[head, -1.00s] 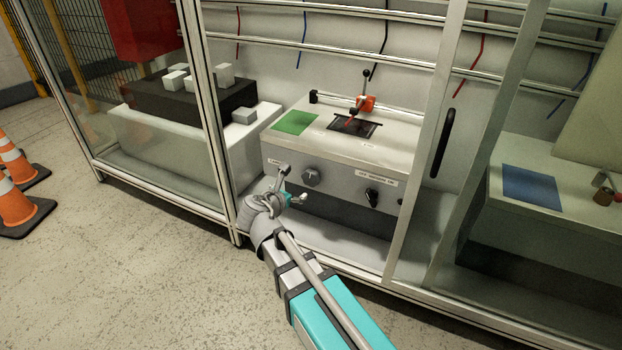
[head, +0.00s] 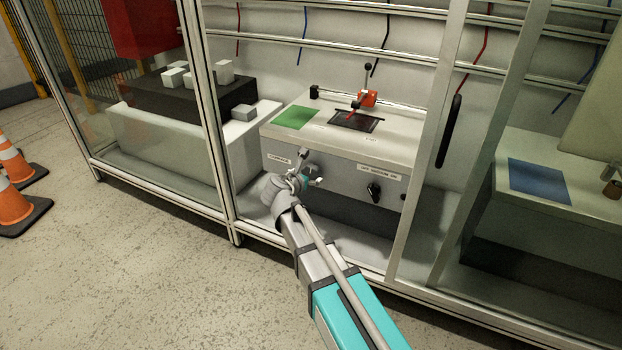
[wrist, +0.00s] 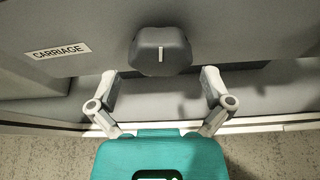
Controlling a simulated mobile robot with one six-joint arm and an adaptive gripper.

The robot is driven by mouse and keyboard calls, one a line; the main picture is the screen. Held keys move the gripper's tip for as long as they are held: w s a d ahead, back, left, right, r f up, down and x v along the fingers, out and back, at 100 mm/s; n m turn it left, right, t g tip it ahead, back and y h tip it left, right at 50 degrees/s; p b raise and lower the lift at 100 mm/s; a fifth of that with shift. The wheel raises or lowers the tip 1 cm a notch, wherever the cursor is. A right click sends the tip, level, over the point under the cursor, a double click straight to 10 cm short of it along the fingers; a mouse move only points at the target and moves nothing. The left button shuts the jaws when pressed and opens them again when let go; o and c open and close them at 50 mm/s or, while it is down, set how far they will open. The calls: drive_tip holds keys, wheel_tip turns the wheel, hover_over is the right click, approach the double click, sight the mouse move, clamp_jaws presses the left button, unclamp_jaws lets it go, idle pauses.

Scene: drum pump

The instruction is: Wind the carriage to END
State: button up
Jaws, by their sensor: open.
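In the wrist view a grey lobed knob (wrist: 161,50) with a white index line pointing straight down sits on the panel, right of the label CARRIAGE (wrist: 58,51). My gripper (wrist: 160,82) is open, its two fingers below and to either side of the knob, with nothing between them. The red carriage (head: 368,98) stands on a rail on the bench top, beside a dark plate (head: 353,122). I cannot read an END mark.
A second, black knob (head: 374,192) is on the panel's right, under another label. A green patch (head: 296,118) lies on the bench top. Frame posts (head: 421,150) stand right of the bench. Orange cones (head: 12,203) stand on the floor at left.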

drive_tip(key=shift+b+x, duration=0.35)
drive_tip(key=shift+x, duration=0.95)
drive_tip(key=c, duration=0.8)
drive_tip(key=shift+d+m, duration=0.1)
drive_tip(key=shift+m, duration=0.2)
drive_tip(key=m+t+y+b, duration=0.1)
drive_tip(key=m+y, duration=0.1)
drive_tip(key=shift+f+m, duration=0.1)
drive_tip(key=shift+m, duration=0.3)
drive_tip(key=shift+m+t+y+b, duration=0.4)
drive_tip(key=shift+m+t+y, duration=0.15)
drive_tip(key=shift+m, duration=0.35)
